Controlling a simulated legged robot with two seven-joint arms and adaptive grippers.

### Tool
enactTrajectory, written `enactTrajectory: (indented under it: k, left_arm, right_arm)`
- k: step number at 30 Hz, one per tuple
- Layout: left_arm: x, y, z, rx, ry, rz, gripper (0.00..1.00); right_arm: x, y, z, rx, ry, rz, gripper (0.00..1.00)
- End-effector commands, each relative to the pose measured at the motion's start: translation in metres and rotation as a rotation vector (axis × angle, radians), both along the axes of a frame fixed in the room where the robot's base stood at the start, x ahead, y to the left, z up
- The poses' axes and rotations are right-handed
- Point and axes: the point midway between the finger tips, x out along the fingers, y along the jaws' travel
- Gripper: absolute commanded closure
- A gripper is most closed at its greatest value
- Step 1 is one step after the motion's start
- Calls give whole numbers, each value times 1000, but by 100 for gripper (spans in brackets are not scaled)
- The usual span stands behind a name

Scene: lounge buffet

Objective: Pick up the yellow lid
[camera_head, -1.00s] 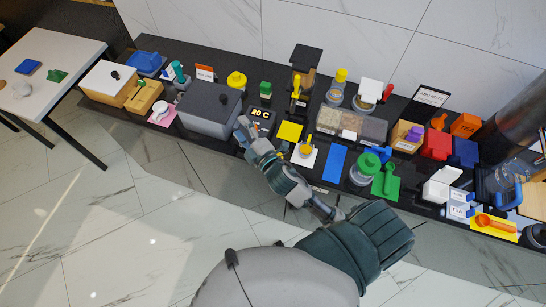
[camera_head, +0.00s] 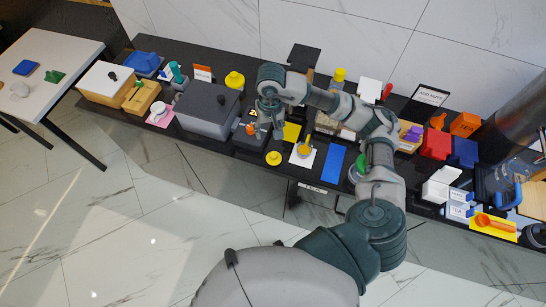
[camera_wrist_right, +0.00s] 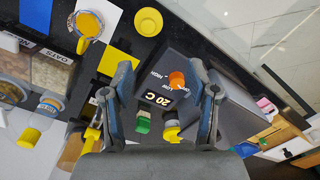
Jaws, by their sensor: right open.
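A round yellow lid-like piece (camera_head: 274,157) lies near the counter's front edge; it also shows at the top of the right wrist view (camera_wrist_right: 148,22). Another yellow lid (camera_head: 235,80) tops a jar at the back, and a third yellow top (camera_head: 340,74) stands further right. I cannot tell which one is named. My right gripper (camera_head: 266,125) points down over the counter, behind the front yellow piece and right of the grey box. In the right wrist view it (camera_wrist_right: 161,67) is open, its fingers apart with nothing held. My left gripper is out of view.
The grey box (camera_head: 208,108) stands close on the left. A yellow square (camera_head: 292,132) and a blue strip (camera_head: 330,161) lie right. My right arm covers jars and bins behind.

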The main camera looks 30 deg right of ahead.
Motion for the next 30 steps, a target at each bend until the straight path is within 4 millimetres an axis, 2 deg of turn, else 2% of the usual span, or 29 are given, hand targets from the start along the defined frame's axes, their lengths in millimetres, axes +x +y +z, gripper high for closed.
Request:
enactTrajectory:
  k: [2,5,16,26,30]
  left_arm:
    - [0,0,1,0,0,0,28]
    - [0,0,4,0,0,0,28]
    - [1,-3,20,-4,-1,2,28]
    - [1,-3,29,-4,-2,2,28]
    - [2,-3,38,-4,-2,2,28]
  right_arm:
    - [1,-10,-1,-38,1,4,41]
    - [0,-11,-16,-45,6,6,41]
    - [-1,-9,-98,-42,5,5,41]
    - [0,-12,-131,-39,7,4,41]
    - [0,-14,-153,-38,5,5,41]
